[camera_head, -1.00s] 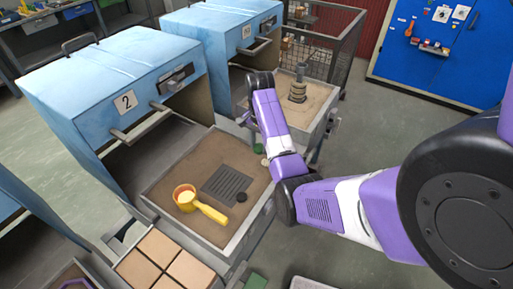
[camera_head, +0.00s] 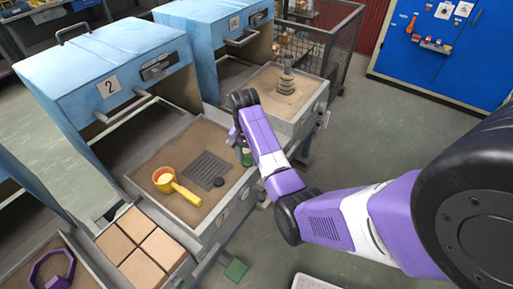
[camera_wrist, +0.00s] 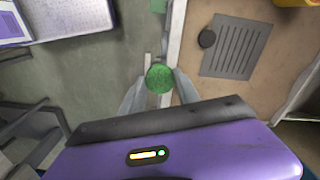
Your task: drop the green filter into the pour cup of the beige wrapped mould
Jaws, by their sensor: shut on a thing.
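The green filter (camera_wrist: 159,78) is a round green disc between the fingertips of my gripper (camera_wrist: 160,88) in the wrist view. My gripper is shut on it, beside the near drawer's metal edge, with grey floor to its left. In the head view the filter (camera_head: 246,158) shows small and dark green below my wrist, which partly hides the fingers. I cannot tell for sure which thing is the beige wrapped mould. A grey-beige ringed piece (camera_head: 286,78) stands upright in the far sand-filled drawer, well apart from my gripper.
The near sandy drawer holds a dark grate (camera_head: 207,170), a black puck (camera_head: 218,182) and a yellow ladle (camera_head: 175,185). Beige tiles (camera_head: 140,243) and a purple hexagonal ring (camera_head: 50,270) lie front left. A wire cage (camera_head: 320,40) stands behind. Floor at right is open.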

